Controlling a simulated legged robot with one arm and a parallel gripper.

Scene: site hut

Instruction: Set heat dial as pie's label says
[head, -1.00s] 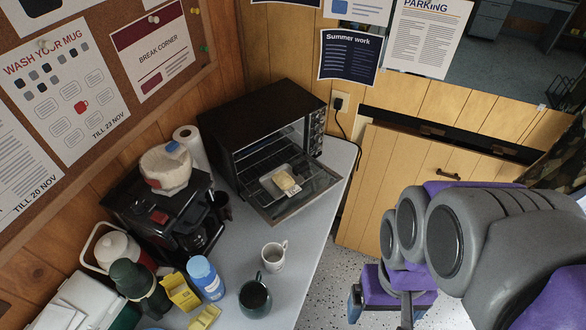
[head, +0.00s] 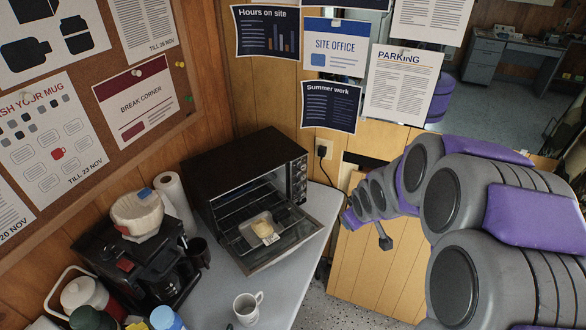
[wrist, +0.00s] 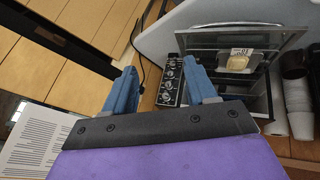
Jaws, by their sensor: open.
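The pie (head: 264,228) sits in a pale tray (head: 249,238) at the open front of a black toaster oven (head: 240,160). In the wrist view the pie (wrist: 237,62) shows a small white label (wrist: 241,51), its print too small to read surely. The oven's control panel (head: 298,180) has several round dials in a column at its right side. In the wrist view the dials (wrist: 170,80) appear between my gripper's blue fingers. My gripper (wrist: 161,90) is open and empty, apart from the panel. I cannot tell which dial is heat or read the settings.
The oven's glass door (head: 285,243) hangs open over the counter (head: 315,205). A white mug (head: 247,308), coffee maker (head: 150,265) and paper roll (head: 176,203) stand left of and before it. A cord hangs from the wall socket (head: 323,149).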

